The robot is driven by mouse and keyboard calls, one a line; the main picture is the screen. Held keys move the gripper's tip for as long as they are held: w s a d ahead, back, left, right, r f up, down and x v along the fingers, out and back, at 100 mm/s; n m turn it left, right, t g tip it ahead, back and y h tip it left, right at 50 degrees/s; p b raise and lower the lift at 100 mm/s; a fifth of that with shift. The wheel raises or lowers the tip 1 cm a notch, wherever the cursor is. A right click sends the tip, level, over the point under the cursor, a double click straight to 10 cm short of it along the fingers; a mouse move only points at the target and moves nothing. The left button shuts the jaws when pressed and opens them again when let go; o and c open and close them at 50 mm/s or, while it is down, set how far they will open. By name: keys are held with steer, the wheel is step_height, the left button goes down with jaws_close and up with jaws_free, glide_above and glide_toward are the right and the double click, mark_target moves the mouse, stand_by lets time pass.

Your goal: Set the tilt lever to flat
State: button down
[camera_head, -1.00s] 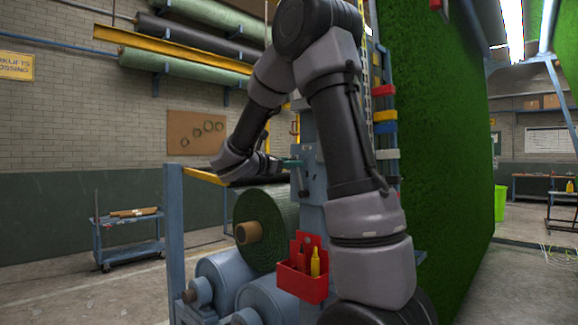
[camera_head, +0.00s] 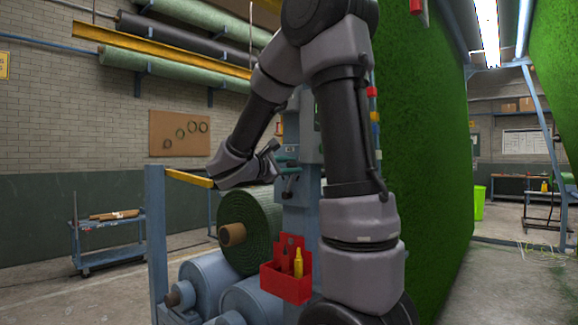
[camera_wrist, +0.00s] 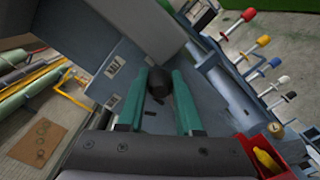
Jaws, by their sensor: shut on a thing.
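The tilt lever's dark knob (camera_wrist: 160,84) sits between the two green fingers of my gripper (camera_wrist: 161,90) in the wrist view, in front of a blue-grey column. My gripper is shut on it. A small dark lever end (camera_head: 289,186) shows just below the fingers. Small label plates (camera_wrist: 115,67) beside the lever are too small to read, so its setting cannot be told.
Several levers with coloured knobs, one yellow (camera_wrist: 264,40), stand right of the fingers in the wrist view. A red holder (camera_head: 287,280) with a yellow bottle hangs low on the column. A green turf roll (camera_head: 250,225) lies left. A tall turf sheet (camera_head: 425,150) hangs right.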

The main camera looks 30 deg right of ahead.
steer(key=shift+s, duration=0.1)
stand_by(0.3)
steer(key=c, duration=0.6)
jaws_free()
steer(key=shift+o, duration=0.2)
steer(key=v, duration=1)
steer(key=shift+a, duration=0.35)
steer(key=shift+s, duration=0.1)
